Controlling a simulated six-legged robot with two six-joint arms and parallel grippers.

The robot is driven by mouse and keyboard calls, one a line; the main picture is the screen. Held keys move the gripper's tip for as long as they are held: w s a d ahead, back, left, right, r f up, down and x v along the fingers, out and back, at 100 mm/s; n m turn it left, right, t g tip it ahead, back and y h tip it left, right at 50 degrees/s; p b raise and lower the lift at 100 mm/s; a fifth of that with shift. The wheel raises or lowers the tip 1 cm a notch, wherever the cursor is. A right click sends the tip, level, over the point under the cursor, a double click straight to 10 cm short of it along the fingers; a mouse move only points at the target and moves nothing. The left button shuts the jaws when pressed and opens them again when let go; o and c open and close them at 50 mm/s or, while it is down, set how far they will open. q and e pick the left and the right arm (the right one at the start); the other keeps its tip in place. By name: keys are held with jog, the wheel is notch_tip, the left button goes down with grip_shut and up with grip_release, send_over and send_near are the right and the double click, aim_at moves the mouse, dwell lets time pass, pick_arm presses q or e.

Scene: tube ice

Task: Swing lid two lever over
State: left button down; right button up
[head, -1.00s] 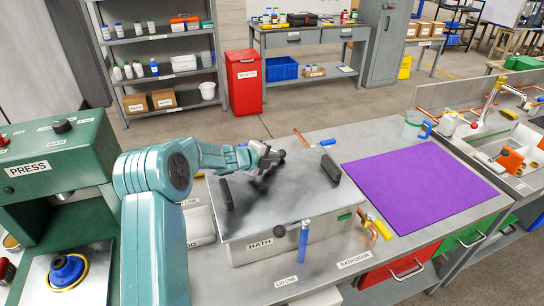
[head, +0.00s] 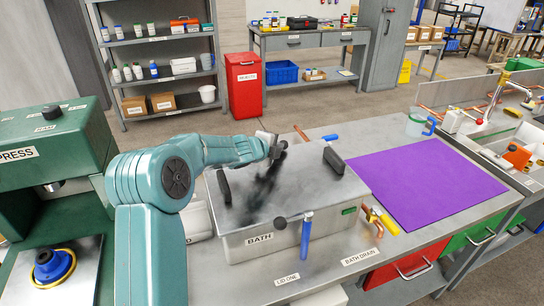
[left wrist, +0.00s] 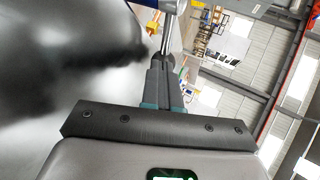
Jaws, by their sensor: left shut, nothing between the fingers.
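The metal bath (head: 330,225) has a shiny lid (head: 300,195) with a black handle at each side. A blue lever (head: 305,240) hangs at the front by the LID ONE label (head: 287,279). Another blue grip (head: 329,137) shows behind the lid's back right. My left gripper (head: 276,150) is shut and empty over the lid's back edge, left of that rear grip. In the left wrist view its closed fingers (left wrist: 166,82) point at a pale metal rod (left wrist: 168,30) with blue near its top. I cannot tell whether they touch. My right gripper is out of view.
A purple mat (head: 425,180) lies right of the bath. The green press (head: 60,150) stands left. A copper pipe (head: 301,133) shows behind the lid.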

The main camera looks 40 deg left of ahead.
aim_at(285, 144)
pick_arm(q)
jog(key=w+n+y+b, duration=0.1)
jog(key=b, duration=0.2)
jog(key=w+n+g+y+b, duration=0.1)
jog(key=n+y+b, duration=0.1)
jog(key=b, duration=0.2)
jog(key=w+n+g+y+b, duration=0.1)
jog(key=b, duration=0.3)
jog(key=shift+w+d+f+n+y, duration=0.2)
jog(key=shift+f+n+y, duration=0.1)
jog(key=shift+f, duration=0.1)
jog(key=shift+w+r+n+g+y+b, duration=0.15)
jog(key=shift+w+n+g+y+b, duration=0.15)
jog(key=shift+n+y+b, duration=0.1)
jog(key=shift+w+a+r+n+g+y, duration=0.2)
jog(key=shift+w+a+n+g+y, duration=0.15)
jog(key=shift+n+g+y, duration=0.25)
jog(key=shift+w+a, duration=0.25)
jog(key=shift+w, duration=0.2)
jog(key=shift+w+r, duration=0.15)
jog(key=shift+r, duration=0.05)
jog(key=shift+a, duration=0.1)
jog(key=shift+f, duration=0.1)
